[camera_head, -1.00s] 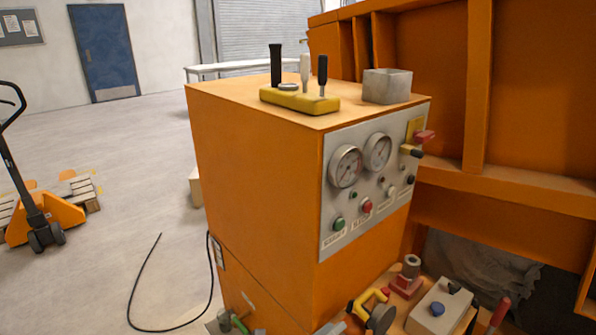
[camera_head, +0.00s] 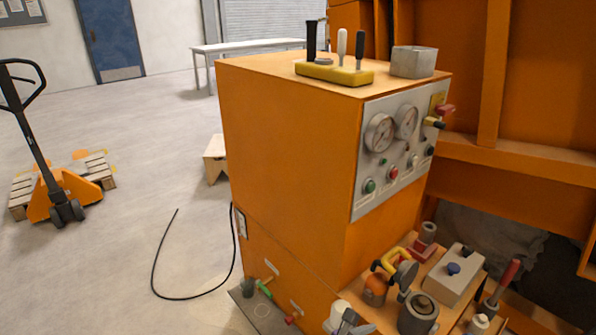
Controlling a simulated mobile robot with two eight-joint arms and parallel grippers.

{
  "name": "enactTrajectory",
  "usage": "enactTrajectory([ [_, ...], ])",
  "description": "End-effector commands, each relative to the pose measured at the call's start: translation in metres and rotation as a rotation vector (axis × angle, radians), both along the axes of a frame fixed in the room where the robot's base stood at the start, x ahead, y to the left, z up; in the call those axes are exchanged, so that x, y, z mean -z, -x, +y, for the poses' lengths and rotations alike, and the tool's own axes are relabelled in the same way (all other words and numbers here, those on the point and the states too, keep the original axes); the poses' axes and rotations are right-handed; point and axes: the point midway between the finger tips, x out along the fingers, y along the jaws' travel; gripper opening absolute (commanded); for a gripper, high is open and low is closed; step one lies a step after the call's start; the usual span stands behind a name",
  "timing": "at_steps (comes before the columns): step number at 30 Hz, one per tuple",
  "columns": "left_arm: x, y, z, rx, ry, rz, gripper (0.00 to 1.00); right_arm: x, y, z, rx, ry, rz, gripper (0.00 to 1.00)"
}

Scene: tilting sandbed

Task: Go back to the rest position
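Neither of my grippers shows in the head camera view. The view is filled by an orange machine cabinet (camera_head: 285,150). Its grey control panel (camera_head: 395,150) has two round gauges, a green button, a red button and several knobs. A yellow lever block (camera_head: 334,73) with upright levers stands on top of the cabinet. A grey open metal box (camera_head: 413,62) sits beside it.
A pallet jack (camera_head: 62,190) stands at the left. A black cable (camera_head: 190,298) lies on the floor. Open floor lies left of the cabinet.

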Motion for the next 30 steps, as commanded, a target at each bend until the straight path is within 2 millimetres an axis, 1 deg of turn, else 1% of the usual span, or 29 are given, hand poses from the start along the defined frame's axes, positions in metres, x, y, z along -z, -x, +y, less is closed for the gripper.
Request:
enactTrajectory([
  [1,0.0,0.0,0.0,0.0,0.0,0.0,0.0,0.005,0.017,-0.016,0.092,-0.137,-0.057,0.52],
  [2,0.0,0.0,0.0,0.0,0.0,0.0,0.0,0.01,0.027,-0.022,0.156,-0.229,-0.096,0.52],
  [3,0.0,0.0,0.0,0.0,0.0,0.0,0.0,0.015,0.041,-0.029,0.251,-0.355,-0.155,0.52],
  [5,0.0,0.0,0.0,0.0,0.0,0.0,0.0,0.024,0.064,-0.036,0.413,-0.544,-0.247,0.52],
  [6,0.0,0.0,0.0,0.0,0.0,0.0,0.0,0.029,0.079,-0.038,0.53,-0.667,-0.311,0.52],
  [7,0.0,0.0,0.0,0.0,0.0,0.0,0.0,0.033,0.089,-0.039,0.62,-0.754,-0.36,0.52],
  [9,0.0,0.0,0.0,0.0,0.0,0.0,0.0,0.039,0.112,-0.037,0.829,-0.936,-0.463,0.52],
  [12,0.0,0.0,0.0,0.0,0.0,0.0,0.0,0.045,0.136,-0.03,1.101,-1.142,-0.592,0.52],
  [15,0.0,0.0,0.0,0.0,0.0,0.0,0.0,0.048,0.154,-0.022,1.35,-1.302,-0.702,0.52],
  [21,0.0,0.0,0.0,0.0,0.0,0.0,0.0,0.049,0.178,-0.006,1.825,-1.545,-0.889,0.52],
  [22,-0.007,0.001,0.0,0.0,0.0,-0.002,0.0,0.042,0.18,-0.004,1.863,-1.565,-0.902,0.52],
  [24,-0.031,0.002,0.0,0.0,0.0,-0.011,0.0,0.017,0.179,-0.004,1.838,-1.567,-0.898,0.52],
  [30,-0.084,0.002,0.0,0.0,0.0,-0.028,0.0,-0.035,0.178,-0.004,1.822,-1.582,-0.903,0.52],
])
